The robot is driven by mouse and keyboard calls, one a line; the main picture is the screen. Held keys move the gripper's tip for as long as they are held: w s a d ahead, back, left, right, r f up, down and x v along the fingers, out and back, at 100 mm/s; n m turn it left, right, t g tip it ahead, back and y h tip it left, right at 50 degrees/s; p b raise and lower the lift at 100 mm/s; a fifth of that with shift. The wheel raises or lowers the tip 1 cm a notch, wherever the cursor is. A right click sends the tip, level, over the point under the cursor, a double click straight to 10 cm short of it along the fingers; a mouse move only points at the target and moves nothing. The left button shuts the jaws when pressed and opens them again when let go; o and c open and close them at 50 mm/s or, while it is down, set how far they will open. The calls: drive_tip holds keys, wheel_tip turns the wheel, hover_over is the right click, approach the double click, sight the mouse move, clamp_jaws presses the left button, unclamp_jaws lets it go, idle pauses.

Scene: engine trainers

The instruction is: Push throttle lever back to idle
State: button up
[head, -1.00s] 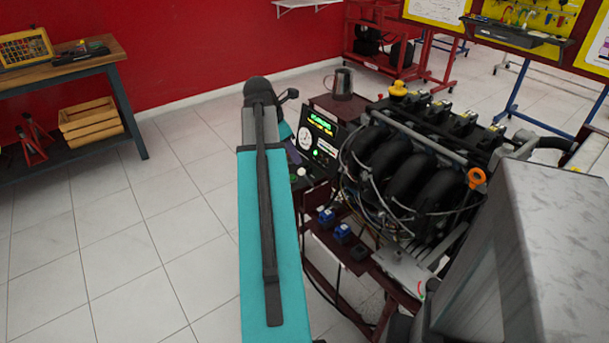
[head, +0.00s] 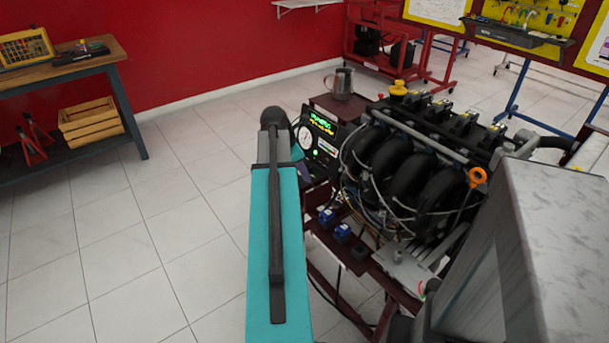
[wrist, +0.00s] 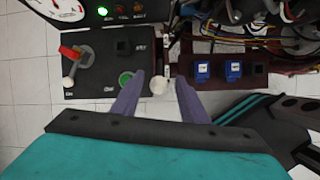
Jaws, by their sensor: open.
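The control panel (wrist: 100,62) shows in the wrist view with a pale round knob (wrist: 158,84) at its right edge, which looks like the throttle lever's end. My gripper (wrist: 161,79) is open, with one purple finger on each side of this knob. Gaps show on both sides, and I cannot tell whether the fingertips are level with it. The lever's shaft is mostly hidden below the knob.
A red-handled switch (wrist: 71,52) and a green button (wrist: 126,78) sit on the panel left of my gripper. Blue connectors (wrist: 202,70) lie to the right. The engine (head: 420,170) with loose wires stands right of the panel. Open tiled floor lies left of my arm.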

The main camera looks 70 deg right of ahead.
drive_tip(key=shift+x, duration=1.6)
clamp_jaws()
drive_tip(key=shift+d, duration=0.1)
drive_tip(key=shift+s, duration=0.1)
